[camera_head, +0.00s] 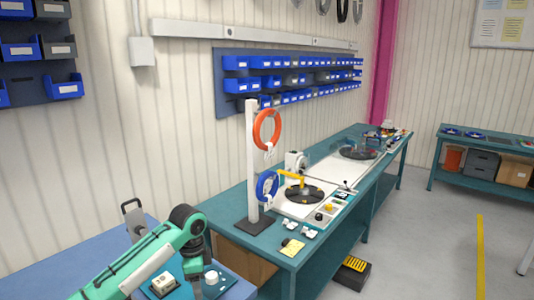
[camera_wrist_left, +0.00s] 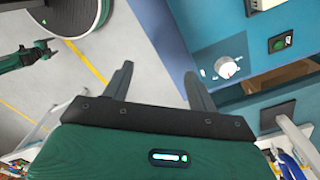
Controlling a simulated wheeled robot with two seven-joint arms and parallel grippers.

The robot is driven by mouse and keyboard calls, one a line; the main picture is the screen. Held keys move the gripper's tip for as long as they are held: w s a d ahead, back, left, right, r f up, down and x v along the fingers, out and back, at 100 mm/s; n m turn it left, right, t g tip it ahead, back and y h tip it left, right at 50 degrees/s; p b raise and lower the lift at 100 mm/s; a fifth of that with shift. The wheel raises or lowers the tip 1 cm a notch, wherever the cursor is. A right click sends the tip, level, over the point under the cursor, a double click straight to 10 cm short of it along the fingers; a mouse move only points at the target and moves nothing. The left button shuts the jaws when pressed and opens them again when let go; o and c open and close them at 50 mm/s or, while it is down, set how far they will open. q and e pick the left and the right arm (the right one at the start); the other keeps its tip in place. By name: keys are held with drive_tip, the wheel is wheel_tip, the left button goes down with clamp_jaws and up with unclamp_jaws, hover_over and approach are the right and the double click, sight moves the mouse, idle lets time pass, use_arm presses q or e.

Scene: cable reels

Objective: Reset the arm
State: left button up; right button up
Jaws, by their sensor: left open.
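My green left arm (camera_head: 150,258) comes in from the lower left in the head view and bends down at a dark joint over the blue bench top. Its gripper is not clearly visible there. In the left wrist view my left gripper (camera_wrist_left: 158,82) is open, with two dark fingers spread apart and nothing between them. Beyond the fingers are grey floor and a blue panel edge.
A white post (camera_head: 252,150) carries an orange reel (camera_head: 258,125) and a blue reel (camera_head: 260,188) on the green bench (camera_head: 345,225). Open floor (camera_head: 430,235) lies right.

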use_arm(q)
drive_tip(key=s+d+f+n+t+h, duration=0.1)
drive_tip(key=s+d+f+n, duration=0.1)
drive_tip(key=s+d+f, duration=0.4)
drive_tip(key=s+d+f+n+t+h, duration=0.1)
drive_tip(key=s+f+n, duration=0.1)
drive_tip(key=s+f, duration=0.8)
drive_tip(key=s+a+r+n+t+y, duration=0.1)
drive_tip(key=s+a+n, duration=0.45)
drive_tip(key=s, duration=0.55)
drive_tip(key=s+a+n+t+y, duration=0.1)
drive_tip(key=s+a+n, duration=0.4)
drive_tip(key=s, duration=0.6)
wheel_tip(320, 180, down, 29)
drive_tip(key=m+g, duration=0.1)
drive_tip(key=m, duration=0.1)
drive_tip(key=s+a+f+g, duration=0.1)
drive_tip(key=s+a+f, duration=0.1)
drive_tip(key=s+f, duration=0.7)
drive_tip(key=s+a+f, duration=0.2)
drive_tip(key=s+f, duration=0.8)
drive_tip(key=f, duration=0.2)
drive_tip(key=shift+g, duration=0.4)
use_arm(e)
drive_tip(key=shift+w+f, duration=0.1)
